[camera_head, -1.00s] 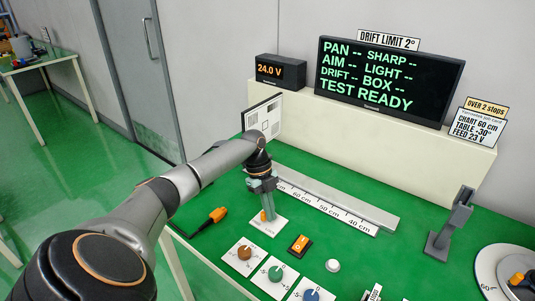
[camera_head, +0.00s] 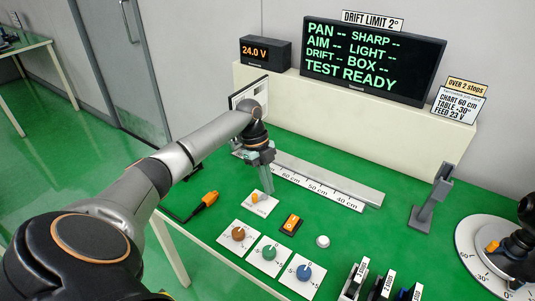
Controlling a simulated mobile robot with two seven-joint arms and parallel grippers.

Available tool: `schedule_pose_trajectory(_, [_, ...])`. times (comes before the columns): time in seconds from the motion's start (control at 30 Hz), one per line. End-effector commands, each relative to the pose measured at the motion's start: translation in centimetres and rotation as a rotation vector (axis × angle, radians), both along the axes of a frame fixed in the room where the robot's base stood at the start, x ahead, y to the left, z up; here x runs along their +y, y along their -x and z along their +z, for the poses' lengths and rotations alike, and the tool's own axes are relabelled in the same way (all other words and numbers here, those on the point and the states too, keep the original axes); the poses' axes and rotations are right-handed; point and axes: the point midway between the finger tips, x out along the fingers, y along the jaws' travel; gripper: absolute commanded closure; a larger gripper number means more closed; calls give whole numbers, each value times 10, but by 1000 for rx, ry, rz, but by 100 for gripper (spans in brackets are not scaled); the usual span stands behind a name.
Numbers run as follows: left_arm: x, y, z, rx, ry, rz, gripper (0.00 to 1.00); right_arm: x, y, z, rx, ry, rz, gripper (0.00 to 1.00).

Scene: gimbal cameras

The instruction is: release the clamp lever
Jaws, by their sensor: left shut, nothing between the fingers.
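A small orange lever (camera_head: 255,198) stands on a white labelled plate (camera_head: 262,207) at the near left end of the rail. I take it for the clamp lever, though its label is too small to read. My left gripper (camera_head: 267,188) points down just behind and to the right of the lever. Its fingers are shut and empty. A small gap seems to show between fingertips and lever, but contact is hard to judge. My right gripper is not in view.
A scale rail (camera_head: 330,182) lies behind the plate, with a chart board (camera_head: 248,92) at its left end. An orange plug (camera_head: 208,199), a switch (camera_head: 291,223) and several knobs (camera_head: 269,254) are nearby. A grey stand (camera_head: 432,200) and a turntable (camera_head: 470,235) are right.

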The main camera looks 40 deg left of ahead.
Motion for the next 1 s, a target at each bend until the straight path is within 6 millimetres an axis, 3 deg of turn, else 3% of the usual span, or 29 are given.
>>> schedule_pose_trajectory(0.1, [8, -1, 22, -4, -1, 2, 100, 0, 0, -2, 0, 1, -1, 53])
schedule_pose_trajectory(0.3, [14, -1, 41, -2, 1, 1, 100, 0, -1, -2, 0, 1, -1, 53])
schedule_pose_trajectory(1.0, [16, 0, 43, 0, 1, 0, 100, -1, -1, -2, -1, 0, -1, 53])
